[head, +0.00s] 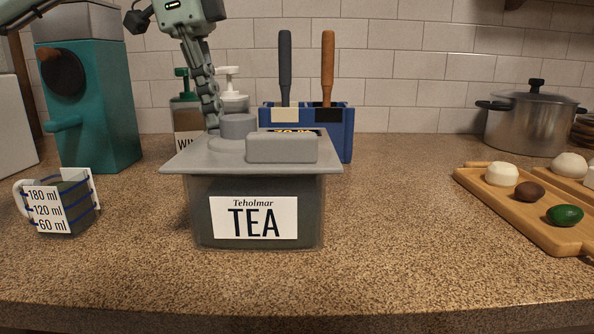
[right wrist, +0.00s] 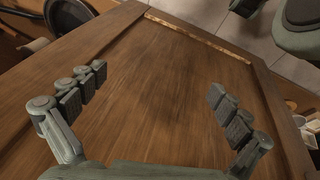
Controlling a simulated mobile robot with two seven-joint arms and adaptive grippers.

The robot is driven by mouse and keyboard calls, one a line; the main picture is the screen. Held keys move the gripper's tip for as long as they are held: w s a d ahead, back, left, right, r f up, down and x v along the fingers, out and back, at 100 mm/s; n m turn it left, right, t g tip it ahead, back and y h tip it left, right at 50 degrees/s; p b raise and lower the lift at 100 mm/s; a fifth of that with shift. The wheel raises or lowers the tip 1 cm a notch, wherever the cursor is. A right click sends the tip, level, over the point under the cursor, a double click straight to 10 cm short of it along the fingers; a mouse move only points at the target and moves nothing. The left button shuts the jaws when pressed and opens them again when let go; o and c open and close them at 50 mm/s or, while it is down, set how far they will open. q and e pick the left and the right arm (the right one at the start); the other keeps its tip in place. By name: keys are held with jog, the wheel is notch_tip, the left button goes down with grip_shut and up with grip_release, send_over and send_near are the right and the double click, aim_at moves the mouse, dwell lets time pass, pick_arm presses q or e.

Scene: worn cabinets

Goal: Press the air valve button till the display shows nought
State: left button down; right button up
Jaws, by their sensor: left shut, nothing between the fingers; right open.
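A clear tea container (head: 260,190) with a grey lid (head: 190,160) and a "Teholmar TEA" label stands on the counter. A round grey button (head: 238,126) rises from the lid beside a grey block (head: 281,148). A dark display (head: 292,132) shows yellow figures above the block; they are partly cut off and look like 70 %. My left gripper (head: 212,124) points down with its fingers shut and empty, its tips just left of the button, perhaps behind it. I cannot tell if they touch. My right gripper (right wrist: 155,88) is open and empty before a brown wooden panel (right wrist: 160,95).
A measuring cup (head: 62,205) and a teal machine (head: 95,105) stand left. Two soap dispensers (head: 185,110) and a blue holder (head: 342,135) with two handled tools stand behind. A wooden board (head: 540,230) with small items and a pot (head: 530,122) are right. The counter right of the container is clear.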

pick_arm(q)
jog(key=shift+f, duration=0.3)
jog(key=shift+r+p, duration=1)
jog(key=shift+r, duration=0.2)
jog(key=shift+r, duration=0.1)
notch_tip(320, 180, up, 5)
jog(key=p, duration=0.4)
jog(key=shift+p, duration=0.35)
